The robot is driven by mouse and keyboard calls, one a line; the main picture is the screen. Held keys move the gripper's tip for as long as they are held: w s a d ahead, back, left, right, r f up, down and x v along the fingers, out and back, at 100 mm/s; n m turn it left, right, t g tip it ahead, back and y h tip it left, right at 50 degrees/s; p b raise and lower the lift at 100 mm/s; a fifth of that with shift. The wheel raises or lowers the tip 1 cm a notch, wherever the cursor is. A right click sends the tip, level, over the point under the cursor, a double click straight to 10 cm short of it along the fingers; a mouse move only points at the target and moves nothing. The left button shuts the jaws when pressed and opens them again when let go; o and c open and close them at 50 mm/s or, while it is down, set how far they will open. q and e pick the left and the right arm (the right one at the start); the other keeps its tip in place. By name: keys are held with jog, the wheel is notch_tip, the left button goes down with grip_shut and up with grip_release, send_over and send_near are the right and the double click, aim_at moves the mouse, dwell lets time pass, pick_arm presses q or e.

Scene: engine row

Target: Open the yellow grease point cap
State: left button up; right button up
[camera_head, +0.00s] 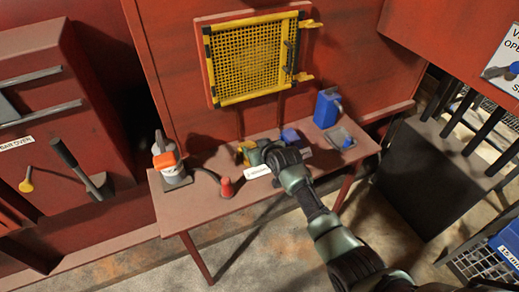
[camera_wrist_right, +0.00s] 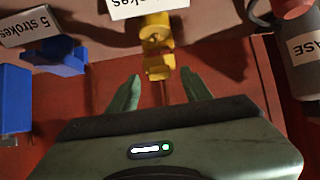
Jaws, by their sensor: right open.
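The yellow grease point cap (camera_head: 243,151) is on the red bench top, just left of my right gripper in the head view. In the right wrist view the yellow cap (camera_wrist_right: 156,32) is at the top middle, with a second yellow piece (camera_wrist_right: 160,67) just below it. My right gripper (camera_wrist_right: 160,86) is open, its two green fingers pointing at the yellow parts, one on each side of the lower piece. I cannot tell whether they touch. In the head view my right gripper (camera_head: 262,150) hides part of the spot. My left gripper is not in view.
A blue grease point (camera_head: 290,137) with a "5 strokes" label (camera_wrist_right: 30,24) is near my gripper. A red one (camera_head: 227,187) and a white container (camera_head: 168,160) stand left. A blue jug (camera_head: 327,107) and tray (camera_head: 352,147) stand right. A yellow mesh guard (camera_head: 252,57) hangs behind.

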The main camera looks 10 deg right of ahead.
jog(key=shift+v, duration=3)
